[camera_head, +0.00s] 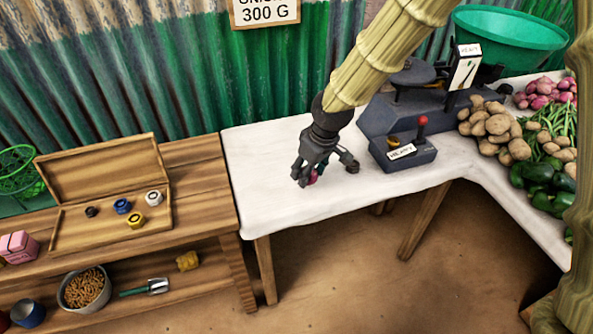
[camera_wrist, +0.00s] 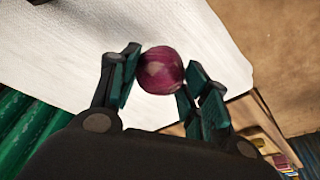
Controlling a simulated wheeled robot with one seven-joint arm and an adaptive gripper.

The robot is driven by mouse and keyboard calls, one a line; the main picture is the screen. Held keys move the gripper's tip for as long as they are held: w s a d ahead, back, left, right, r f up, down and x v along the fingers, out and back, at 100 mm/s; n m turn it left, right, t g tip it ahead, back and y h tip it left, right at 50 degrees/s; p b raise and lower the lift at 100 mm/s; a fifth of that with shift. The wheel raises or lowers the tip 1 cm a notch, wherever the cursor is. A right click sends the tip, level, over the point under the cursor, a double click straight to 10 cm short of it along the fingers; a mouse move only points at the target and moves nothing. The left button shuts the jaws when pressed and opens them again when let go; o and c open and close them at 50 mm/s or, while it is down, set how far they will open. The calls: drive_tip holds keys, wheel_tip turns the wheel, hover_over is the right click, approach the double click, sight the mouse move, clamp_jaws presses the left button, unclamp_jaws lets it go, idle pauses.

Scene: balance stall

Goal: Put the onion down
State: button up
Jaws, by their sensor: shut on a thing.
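A red-purple onion (camera_wrist: 161,70) sits between the two fingers of my gripper (camera_wrist: 158,85) in the wrist view, with the white tabletop (camera_wrist: 60,40) behind it. In the head view my gripper (camera_head: 323,172) points down over the white-covered table (camera_head: 270,185), near its front edge and left of the scale. Only a small bit of the onion (camera_head: 313,177) shows there, mostly hidden by the fingers. I cannot tell whether the onion touches the cloth.
A dark scale (camera_head: 400,115) with a red-knobbed box (camera_head: 405,155) stands right of my gripper. Potatoes (camera_head: 497,128), green peppers (camera_head: 540,180) and more onions (camera_head: 540,92) lie farther right. A wooden box with weights (camera_head: 105,195) is on the left bench. The cloth left of my gripper is clear.

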drive_tip(key=w+a, duration=0.3)
drive_tip(key=shift+f, duration=0.15)
drive_tip(key=shift+w+a+f, duration=0.1)
drive_tip(key=shift+a+f, duration=0.1)
drive_tip(key=shift+f, duration=1.6)
drive_tip(key=o, duration=1)
drive_tip(key=shift+f, duration=0.1)
drive_tip(key=shift+o, duration=0.2)
drive_tip(key=v, duration=1.2)
drive_tip(key=shift+p, duration=0.3)
